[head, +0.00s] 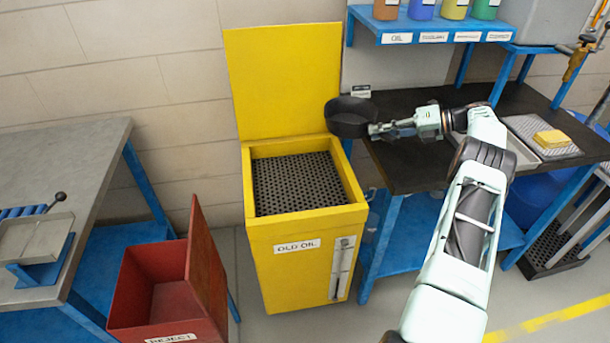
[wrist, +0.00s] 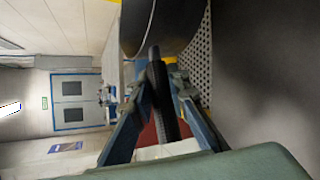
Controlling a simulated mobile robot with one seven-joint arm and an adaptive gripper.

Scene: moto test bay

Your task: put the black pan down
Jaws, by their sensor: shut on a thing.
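The black pan (head: 350,116) is in the head view at the left end of the dark bench top, near the back right corner of the yellow bin. My gripper (head: 378,130) is shut on its handle, with my arm reaching in from the right. In the wrist view the gripper (wrist: 160,95) has its fingers on both sides of the dark handle, and the pan's underside or side (wrist: 160,22) shows at the top. I cannot tell whether the pan touches the bench or hangs above it.
The open yellow bin (head: 258,225), labelled OLD OIL, has a perforated black grate (head: 300,183) inside and a raised lid. A red REJECT bin (head: 130,292) stands at lower left. A tray with a yellow sponge (head: 552,139) lies on the bench (head: 400,175). A shelf of bottles (head: 420,28) is above.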

